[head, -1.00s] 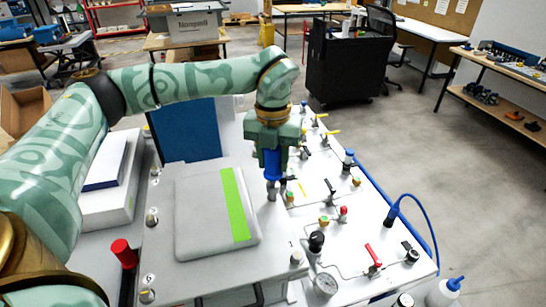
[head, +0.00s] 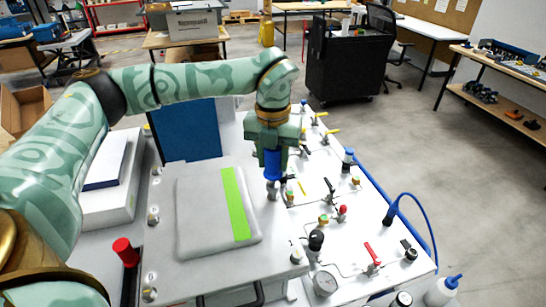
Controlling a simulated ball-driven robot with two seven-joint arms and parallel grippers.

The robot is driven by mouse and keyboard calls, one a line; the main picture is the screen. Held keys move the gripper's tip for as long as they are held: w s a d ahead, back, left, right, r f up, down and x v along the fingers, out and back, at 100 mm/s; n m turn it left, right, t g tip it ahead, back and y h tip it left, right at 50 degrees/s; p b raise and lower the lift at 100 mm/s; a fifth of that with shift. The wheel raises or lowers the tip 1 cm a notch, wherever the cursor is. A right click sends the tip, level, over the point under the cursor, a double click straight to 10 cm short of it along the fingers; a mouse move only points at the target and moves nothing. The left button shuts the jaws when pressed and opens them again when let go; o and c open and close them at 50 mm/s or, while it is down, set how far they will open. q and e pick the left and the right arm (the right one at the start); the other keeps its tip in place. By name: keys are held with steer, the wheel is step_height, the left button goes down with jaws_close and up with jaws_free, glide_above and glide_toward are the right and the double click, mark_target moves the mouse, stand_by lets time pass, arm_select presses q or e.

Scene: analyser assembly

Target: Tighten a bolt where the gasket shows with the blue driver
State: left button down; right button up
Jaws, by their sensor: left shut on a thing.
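My left gripper (head: 272,150) is shut on the blue driver (head: 272,165) and holds it upright, tip down. The driver's lower end is at the right edge of the grey analyser housing (head: 170,262), beside the raised lid with a green stripe (head: 236,205). The driver and gripper hide whatever bolt is under the tip. Other bolts stand along the housing's left edge, such as a bolt (head: 153,216), and one at the near right corner (head: 296,256). I cannot make out the gasket. My right gripper is not in view.
A red-topped post (head: 124,252) stands left of the housing. A white panel (head: 340,225) with valves, a gauge (head: 325,283) and a blue hose (head: 420,210) lies to the right. A white bottle (head: 442,290) stands at the near right. Open floor lies beyond.

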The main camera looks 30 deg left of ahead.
arm_select(q)
steer(key=shift+f+b, duration=0.4)
steer(key=shift+f, duration=0.55)
stand_by(0.5)
steer(key=c, duration=1.8)
jaws_free()
jaws_close()
steer(key=shift+r+m+p, duration=0.15)
steer(key=shift+m+p, duration=0.15)
steer(key=shift+p, duration=0.1)
steer(key=m+p, duration=0.6)
steer(key=m, duration=0.1)
steer(key=shift+r, duration=0.1)
steer(key=m+p, duration=0.4)
steer(key=m, duration=0.2)
steer(key=m+p, duration=0.2)
steer(key=m, duration=0.2)
steer(key=o, duration=0.7)
jaws_free()
steer(key=shift+w+f+m, duration=0.1)
steer(key=shift+f+m, duration=0.1)
steer(key=shift+m, duration=0.2)
steer(key=shift+o, duration=0.2)
steer(key=shift+f, duration=0.1)
